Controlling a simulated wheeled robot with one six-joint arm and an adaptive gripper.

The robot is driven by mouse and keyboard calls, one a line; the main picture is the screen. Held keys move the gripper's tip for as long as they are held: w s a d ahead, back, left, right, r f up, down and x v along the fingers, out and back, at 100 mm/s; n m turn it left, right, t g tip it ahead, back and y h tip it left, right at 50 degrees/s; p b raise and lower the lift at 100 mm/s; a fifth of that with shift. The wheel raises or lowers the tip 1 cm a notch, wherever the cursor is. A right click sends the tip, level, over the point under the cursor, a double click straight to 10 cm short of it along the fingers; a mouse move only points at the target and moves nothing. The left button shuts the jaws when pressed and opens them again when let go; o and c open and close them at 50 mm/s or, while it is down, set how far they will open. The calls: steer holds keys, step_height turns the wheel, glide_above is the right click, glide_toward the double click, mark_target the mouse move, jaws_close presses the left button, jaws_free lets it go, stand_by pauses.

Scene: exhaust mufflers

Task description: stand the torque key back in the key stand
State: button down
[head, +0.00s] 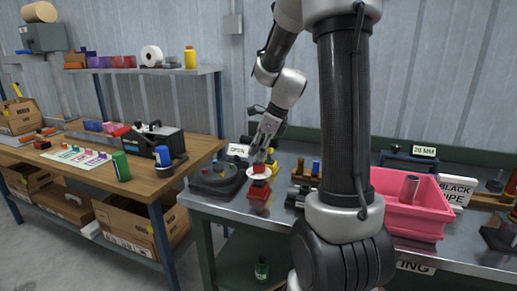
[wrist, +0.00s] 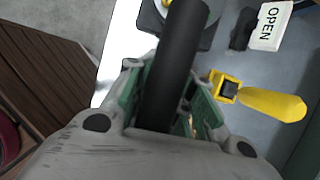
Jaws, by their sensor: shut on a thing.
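My gripper (head: 264,147) is low over the near-left part of the metal bench. In the wrist view its green-lined jaws (wrist: 170,100) are shut on a long black rod (wrist: 176,65), which I take as the torque key's shaft or grip. In the head view a red piece with a white disc (head: 258,176) shows just below the gripper, above a red block (head: 259,196). I cannot tell whether these touch. The wrist view shows a pale ring on a dark base (wrist: 150,18) beyond the rod. I cannot make out the key stand for sure.
A yellow-handled tool (wrist: 270,102) lies close right of the jaws. A pink bin (head: 412,222) is farther right. A wooden bench (head: 90,172) stands left.

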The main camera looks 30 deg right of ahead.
steer(key=shift+f, duration=0.6)
steer(key=c, duration=1.1)
jaws_free()
steer(key=shift+c, duration=0.2)
